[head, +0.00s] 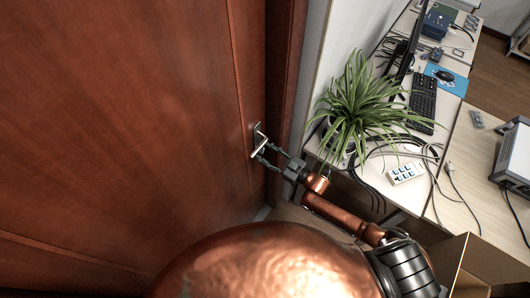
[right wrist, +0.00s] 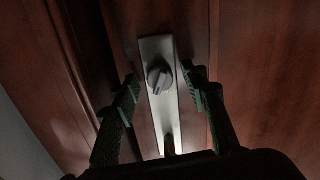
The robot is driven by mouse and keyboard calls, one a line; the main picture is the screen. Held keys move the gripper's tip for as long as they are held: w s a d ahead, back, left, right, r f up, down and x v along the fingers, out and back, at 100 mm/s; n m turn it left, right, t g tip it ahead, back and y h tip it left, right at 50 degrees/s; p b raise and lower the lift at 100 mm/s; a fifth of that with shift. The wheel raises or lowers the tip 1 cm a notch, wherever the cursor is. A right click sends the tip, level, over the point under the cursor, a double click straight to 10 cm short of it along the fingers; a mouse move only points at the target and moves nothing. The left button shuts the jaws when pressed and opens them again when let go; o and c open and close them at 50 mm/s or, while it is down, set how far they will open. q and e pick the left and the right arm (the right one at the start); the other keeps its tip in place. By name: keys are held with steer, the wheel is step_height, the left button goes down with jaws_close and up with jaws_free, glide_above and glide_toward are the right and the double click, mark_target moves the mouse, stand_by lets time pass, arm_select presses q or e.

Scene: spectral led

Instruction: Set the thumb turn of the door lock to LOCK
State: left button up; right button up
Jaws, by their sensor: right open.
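The door (head: 120,120) is reddish-brown wood and fills the left of the head view. A pale metal lock plate (right wrist: 165,50) runs down the door in the right wrist view. The round grey thumb turn (right wrist: 159,79) sits on its upper part, its grip ridge apparently slanted. No LOCK marking is readable. My right gripper (right wrist: 160,76) is open, with one dark green finger on each side of the thumb turn in that view; I cannot tell whether they touch it. In the head view the right gripper (head: 265,149) is at the door hardware. My left gripper is not in view.
A desk (head: 450,190) on the right holds a leafy potted plant (head: 355,110), a keyboard (head: 423,103), cables and a white keypad-like block (head: 406,173). The plant stands near my right arm. A cardboard box (head: 480,255) is at the lower right.

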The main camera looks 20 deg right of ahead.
steer(key=v, duration=1.2)
